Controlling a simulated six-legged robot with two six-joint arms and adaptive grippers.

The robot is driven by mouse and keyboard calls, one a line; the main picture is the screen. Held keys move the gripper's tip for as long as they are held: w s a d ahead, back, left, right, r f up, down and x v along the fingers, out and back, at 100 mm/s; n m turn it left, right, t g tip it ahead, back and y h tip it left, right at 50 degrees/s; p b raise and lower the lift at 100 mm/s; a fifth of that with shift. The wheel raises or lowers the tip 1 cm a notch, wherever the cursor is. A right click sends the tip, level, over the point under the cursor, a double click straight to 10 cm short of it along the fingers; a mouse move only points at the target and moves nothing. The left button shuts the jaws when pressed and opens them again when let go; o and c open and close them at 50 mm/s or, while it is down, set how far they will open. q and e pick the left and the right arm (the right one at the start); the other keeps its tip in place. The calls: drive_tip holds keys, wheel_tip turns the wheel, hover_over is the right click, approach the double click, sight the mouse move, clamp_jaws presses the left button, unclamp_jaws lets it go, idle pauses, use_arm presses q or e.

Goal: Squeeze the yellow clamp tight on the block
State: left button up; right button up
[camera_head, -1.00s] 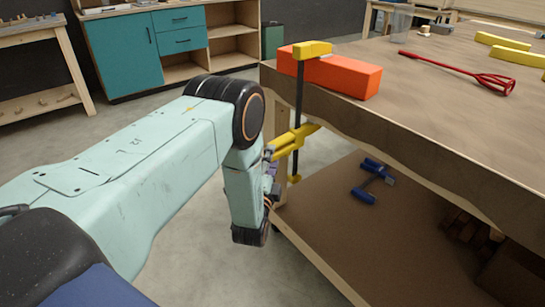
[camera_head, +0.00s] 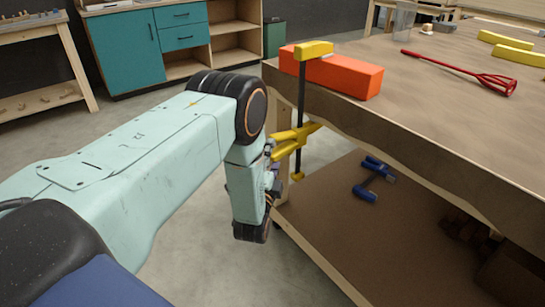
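The yellow clamp (camera_head: 314,50) stands at the edge of the workbench, with its upper jaw over the top of the orange-red block (camera_head: 350,78). Its dark bar (camera_head: 302,100) runs down past the bench edge. Its yellow sliding arm (camera_head: 298,136) is below the top, and a yellow foot (camera_head: 297,176) is at the bar's lower end. Whether the sliding arm touches the bench's underside cannot be told. My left gripper (camera_head: 272,182) is beside the lower part of the clamp, mostly hidden behind my wrist. Its fingers cannot be made out. My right gripper is out of view.
The workbench top (camera_head: 430,110) carries a red whisk-like tool (camera_head: 465,72), yellow pieces (camera_head: 518,55) and a clear cup (camera_head: 404,18). A blue tool (camera_head: 373,180) lies on the lower shelf (camera_head: 350,225). Teal cabinets (camera_head: 125,50) stand behind. Floor is clear at left.

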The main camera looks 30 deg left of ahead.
sight(274, 154)
use_arm(q)
drive_tip(key=shift+r, duration=0.25)
drive_tip(key=shift+w, duration=0.1)
idle(0.3)
drive_tip(key=shift+f+b+x, duration=0.2)
drive_tip(key=shift+b+x, duration=0.45)
drive_tip(key=shift+x, duration=0.75)
drive_tip(key=shift+o, duration=0.3)
drive_tip(key=shift+a, duration=0.1)
